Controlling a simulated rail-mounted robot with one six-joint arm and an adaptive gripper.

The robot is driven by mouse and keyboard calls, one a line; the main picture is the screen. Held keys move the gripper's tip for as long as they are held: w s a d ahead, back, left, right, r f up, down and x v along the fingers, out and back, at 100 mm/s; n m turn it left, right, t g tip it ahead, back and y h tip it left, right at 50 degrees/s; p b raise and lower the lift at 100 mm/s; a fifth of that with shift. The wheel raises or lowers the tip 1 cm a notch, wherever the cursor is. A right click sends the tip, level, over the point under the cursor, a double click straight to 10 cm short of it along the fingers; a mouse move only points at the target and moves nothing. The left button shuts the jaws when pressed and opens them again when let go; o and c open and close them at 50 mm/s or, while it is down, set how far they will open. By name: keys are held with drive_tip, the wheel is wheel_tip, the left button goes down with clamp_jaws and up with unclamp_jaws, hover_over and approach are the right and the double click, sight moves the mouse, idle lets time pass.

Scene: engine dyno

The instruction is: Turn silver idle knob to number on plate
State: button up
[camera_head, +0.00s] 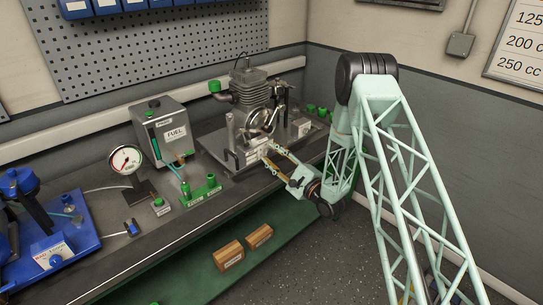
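The engine (250,100) stands on the bench, with a finned grey cylinder and a silver round part (262,121) on its near side. I cannot tell whether that part is the idle knob; no small silver knob can be made out for sure. A small white plate (257,153) sits low in front of the engine, and its number is too small to read. My gripper (268,152) points at the engine's lower front, close to this plate. Its two fingers are apart with a gap between them. Contact with anything cannot be made out.
A fuel tank (162,128), a round gauge (126,160) and green fittings (202,190) stand left of the engine on the bench (150,250). A blue unit (55,245) is at the far left. Wooden blocks (229,256) lie on the green lower shelf. A grey box (302,127) is right of the engine.

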drive_tip(key=r+v, duration=0.1)
drive_tip(key=v, duration=1.1)
drive_tip(key=shift+f, duration=0.45)
drive_tip(key=shift+w, duration=0.1)
